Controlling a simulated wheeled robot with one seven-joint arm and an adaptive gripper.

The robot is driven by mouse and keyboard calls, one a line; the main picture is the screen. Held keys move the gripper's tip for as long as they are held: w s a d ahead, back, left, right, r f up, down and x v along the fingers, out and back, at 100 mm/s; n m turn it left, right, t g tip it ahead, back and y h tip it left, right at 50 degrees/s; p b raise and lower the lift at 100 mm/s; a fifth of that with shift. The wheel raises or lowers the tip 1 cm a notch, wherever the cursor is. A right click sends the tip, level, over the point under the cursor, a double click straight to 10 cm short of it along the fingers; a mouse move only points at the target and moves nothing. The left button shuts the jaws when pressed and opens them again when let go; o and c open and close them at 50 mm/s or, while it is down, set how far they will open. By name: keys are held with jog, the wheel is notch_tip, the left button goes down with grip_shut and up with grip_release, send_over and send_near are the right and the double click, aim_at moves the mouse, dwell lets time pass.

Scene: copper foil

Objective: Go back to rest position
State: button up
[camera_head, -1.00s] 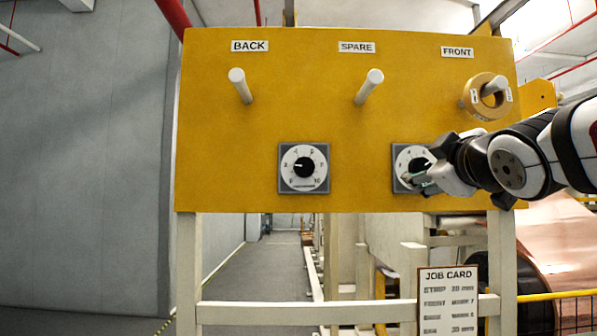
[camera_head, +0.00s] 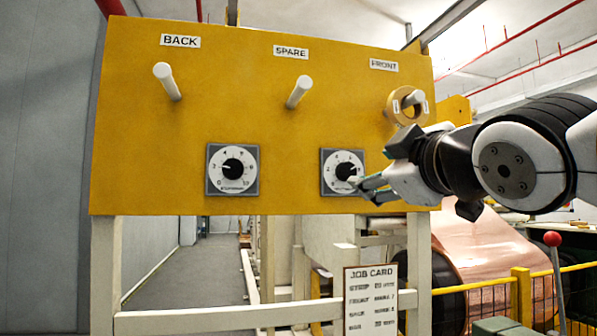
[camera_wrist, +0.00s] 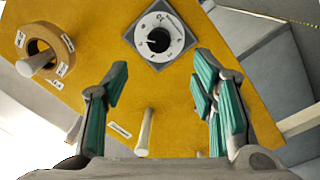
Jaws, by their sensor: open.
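My gripper (camera_head: 362,189) is in front of the yellow panel (camera_head: 130,130), close to the right dial (camera_head: 343,171). In the wrist view my gripper (camera_wrist: 160,98) has its green-padded fingers wide apart with nothing between them. A dial (camera_wrist: 159,37) lies beyond the fingertips, apart from them. In the head view the left dial (camera_head: 233,169) is uncovered. A tan ring (camera_head: 407,105) hangs on the peg under the FRONT label (camera_head: 384,65); it also shows in the wrist view (camera_wrist: 45,52). My arm comes in from the right.
The BACK peg (camera_head: 167,81) and SPARE peg (camera_head: 299,92) are bare and stick out from the panel. A job card (camera_head: 370,300) hangs below. Copper foil (camera_head: 480,245), a yellow rail (camera_head: 520,290) and a red-knobbed lever (camera_head: 553,240) stand at the lower right.

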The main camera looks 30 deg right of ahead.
jog(key=a+f+m+g+y, duration=0.2)
jog(key=a+f+g, duration=0.1)
jog(key=f, duration=0.6)
jog(key=a+f+m+g+y, duration=0.1)
jog(key=a+f+g, duration=0.25)
jog(key=f, duration=0.55)
jog(key=s+a+f+m+g+y, duration=0.1)
jog(key=s+a+f+g, duration=0.2)
jog(key=f, duration=0.5)
jog(key=s+a+f+m+g+y+p, duration=0.1)
jog(key=s+a+f+g+y, duration=0.1)
jog(key=s+a+f+g, duration=0.2)
jog(key=s+a+f, duration=0.2)
jog(key=s+f, duration=0.2)
jog(key=shift+a+f+m, duration=0.15)
jog(key=shift+f+m, duration=0.1)
jog(key=shift+m, duration=0.05)
